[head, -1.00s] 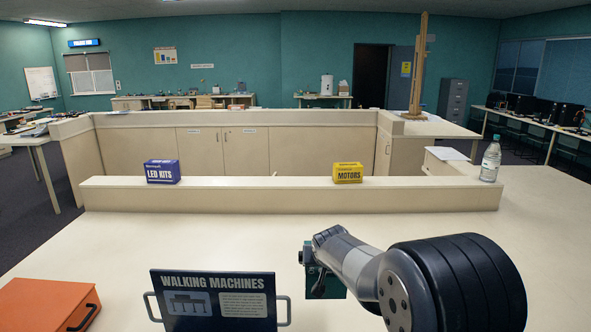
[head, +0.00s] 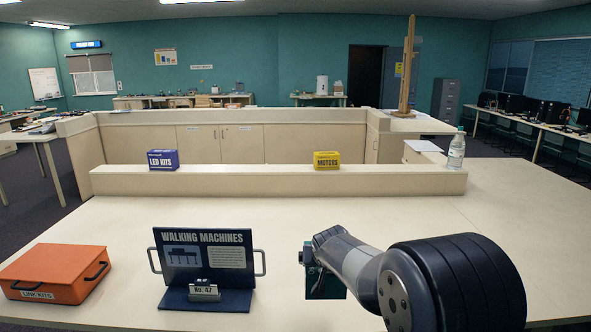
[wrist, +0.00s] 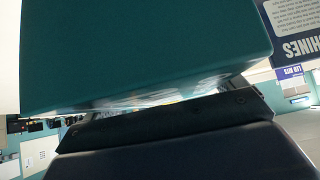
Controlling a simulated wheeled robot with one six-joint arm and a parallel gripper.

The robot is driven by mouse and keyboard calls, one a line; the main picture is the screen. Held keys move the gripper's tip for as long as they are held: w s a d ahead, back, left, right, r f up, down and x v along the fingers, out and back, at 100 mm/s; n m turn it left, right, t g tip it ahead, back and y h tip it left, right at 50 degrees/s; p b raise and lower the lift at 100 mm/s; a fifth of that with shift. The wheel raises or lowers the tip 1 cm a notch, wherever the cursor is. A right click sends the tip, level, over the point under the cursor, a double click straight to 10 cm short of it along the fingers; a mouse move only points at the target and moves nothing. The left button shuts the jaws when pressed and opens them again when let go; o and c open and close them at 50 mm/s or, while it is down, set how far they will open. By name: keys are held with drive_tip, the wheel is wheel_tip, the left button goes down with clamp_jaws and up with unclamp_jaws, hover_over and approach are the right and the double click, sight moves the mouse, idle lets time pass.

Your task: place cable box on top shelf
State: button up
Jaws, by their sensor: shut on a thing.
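The cable box is a teal block with no readable label in view. It hangs in my gripper (head: 311,262) over the counter at the right of the walking machines sign, mostly hidden behind my arm in the head view. In the wrist view the teal cable box (wrist: 145,50) fills the top, against a dark finger (wrist: 170,120). The top shelf looks to be the long raised cream ledge (head: 250,181) at the back of the counter. It holds a blue LED kits box (head: 163,160) at left and a yellow motors box (head: 327,160) right of centre.
The walking machines sign (head: 205,256) stands on the counter with a small No. 47 tag before it. An orange link kits case (head: 55,273) lies at left. A water bottle (head: 456,150) stands at the ledge's right end. The ledge is bare between the two boxes.

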sight(333, 292)
drive_tip(key=shift+w+a, duration=0.1)
drive_tip(key=shift+w, duration=0.15)
drive_tip(key=s+d+f, duration=0.4)
drive_tip(key=s+f, duration=0.2)
drive_tip(key=f, duration=0.2)
drive_tip(key=s+d+f, duration=0.4)
drive_tip(key=s+f, duration=0.3)
drive_tip(key=f, duration=0.1)
drive_tip(key=s+f+b, duration=0.4)
drive_tip(key=f+b, duration=0.6)
drive_tip(key=f, duration=0.5)
drive_tip(key=shift+s+f, duration=0.15)
drive_tip(key=shift+f, duration=0.1)
